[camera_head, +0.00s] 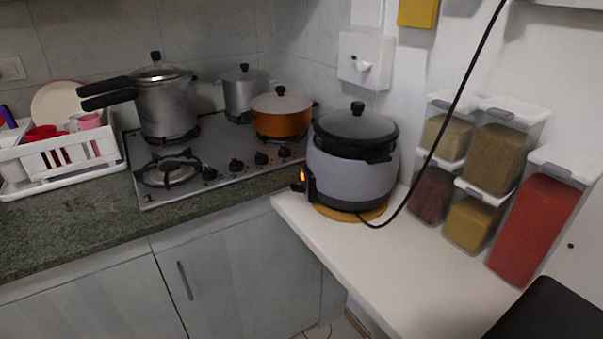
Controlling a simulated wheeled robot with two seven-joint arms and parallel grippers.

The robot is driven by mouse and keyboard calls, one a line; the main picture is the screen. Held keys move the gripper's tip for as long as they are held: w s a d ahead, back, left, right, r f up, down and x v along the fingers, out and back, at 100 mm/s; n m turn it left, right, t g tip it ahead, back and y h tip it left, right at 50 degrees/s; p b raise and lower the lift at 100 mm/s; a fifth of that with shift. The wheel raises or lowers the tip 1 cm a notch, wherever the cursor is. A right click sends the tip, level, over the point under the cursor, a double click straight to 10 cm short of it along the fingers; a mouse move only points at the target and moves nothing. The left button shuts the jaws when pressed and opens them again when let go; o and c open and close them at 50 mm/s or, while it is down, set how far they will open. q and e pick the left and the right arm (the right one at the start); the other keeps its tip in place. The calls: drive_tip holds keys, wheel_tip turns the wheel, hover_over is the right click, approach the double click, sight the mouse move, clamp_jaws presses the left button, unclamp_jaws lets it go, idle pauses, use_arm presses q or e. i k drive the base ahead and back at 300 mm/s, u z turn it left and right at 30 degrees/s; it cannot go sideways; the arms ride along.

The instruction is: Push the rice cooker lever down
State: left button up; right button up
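The rice cooker (345,182) is a grey round pot with a black lid and knob. It stands on a round yellow-brown mat (372,216) on the white counter, near the corner beside the stove. On its left side is a dark control panel with a small glowing orange light (303,175). A small black tab that looks like the lever (298,188) sticks out just below the light. It is too small to tell whether it is up or down. Neither of my grippers is in view.
A gas stove (215,165) with a pressure cooker (165,108), a steel pot and an orange pot (281,118) stands left. Spice dispensers (492,160) line the right wall. A black cord (452,108) runs past the cooker's right side. The white counter (400,275) in front is clear.

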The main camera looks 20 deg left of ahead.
sight(296, 188)
drive_tip(key=u, duration=0.3)
drive_tip(key=i, duration=0.4)
drive_tip(key=z, duration=1.1)
drive_tip(key=k, duration=0.95)
drive_tip(key=u, duration=1.7)
drive_tip(key=i, duration=0.85)
